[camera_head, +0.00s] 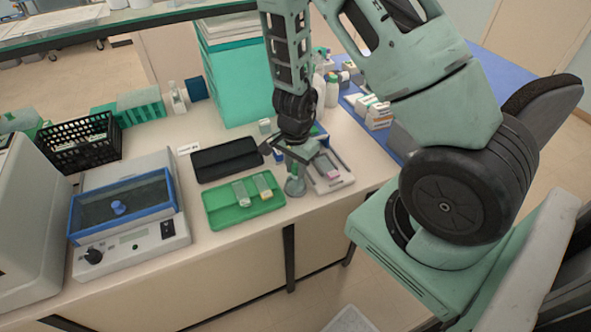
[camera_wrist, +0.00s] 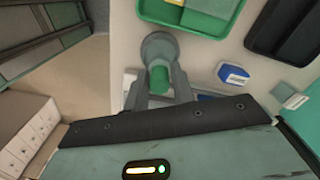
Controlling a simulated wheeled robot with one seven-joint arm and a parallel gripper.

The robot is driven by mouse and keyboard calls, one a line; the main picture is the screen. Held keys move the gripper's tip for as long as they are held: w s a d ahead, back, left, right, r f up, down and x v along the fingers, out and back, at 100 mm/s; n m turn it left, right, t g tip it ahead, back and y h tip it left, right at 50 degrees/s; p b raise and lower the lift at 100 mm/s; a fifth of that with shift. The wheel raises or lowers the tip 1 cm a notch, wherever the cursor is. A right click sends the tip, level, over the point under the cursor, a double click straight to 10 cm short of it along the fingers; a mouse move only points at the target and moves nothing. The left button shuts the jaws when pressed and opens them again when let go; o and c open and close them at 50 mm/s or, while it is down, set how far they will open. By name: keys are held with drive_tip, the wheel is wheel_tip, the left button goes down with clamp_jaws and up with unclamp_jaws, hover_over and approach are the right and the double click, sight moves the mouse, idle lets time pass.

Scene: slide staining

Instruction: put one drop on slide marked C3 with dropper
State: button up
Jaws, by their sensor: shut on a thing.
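My gripper (camera_wrist: 160,88) is shut on a small green piece (camera_wrist: 160,78), which looks like the dropper's top. A grey round-based holder (camera_wrist: 158,46) lies just beyond the fingertips. In the head view my gripper (camera_head: 297,163) points down over this grey holder (camera_head: 295,187), at the right end of the green tray (camera_head: 222,215). Whether the dropper is still inside the holder, I cannot tell. Two pale slides (camera_head: 241,193) (camera_head: 263,186) with yellow-green ends lie in the green tray. No C3 mark is readable.
A black tray (camera_head: 210,165) lies behind the green one. A white-grey tray (camera_head: 343,183) with a pink-marked item is close right of my gripper. A blue-and-white item (camera_wrist: 233,75) lies nearby. A blue-rimmed device (camera_head: 120,208) and black basket (camera_head: 80,155) stand left.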

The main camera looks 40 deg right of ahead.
drive_tip(key=r+p, duration=0.1)
drive_tip(key=r, duration=0.2)
drive_tip(key=r+p, duration=0.1)
drive_tip(key=r, duration=0.2)
drive_tip(key=r+p, duration=0.1)
drive_tip(key=r, duration=0.2)
drive_tip(key=shift+d+r, duration=0.3)
drive_tip(key=shift+d, duration=0.1)
drive_tip(key=d+p, duration=0.2)
drive_tip(key=d, duration=0.8)
drive_tip(key=f+b, duration=0.5)
drive_tip(key=shift+s+f, duration=0.2)
drive_tip(key=shift+s, duration=0.05)
drive_tip(key=shift+f+b, duration=0.5)
drive_tip(key=shift+b, duration=0.2)
idle(0.8)
drive_tip(key=shift+r, duration=0.15)
wheel_tip(320, 180, up, 7)
drive_tip(key=p, duration=0.6)
idle(0.7)
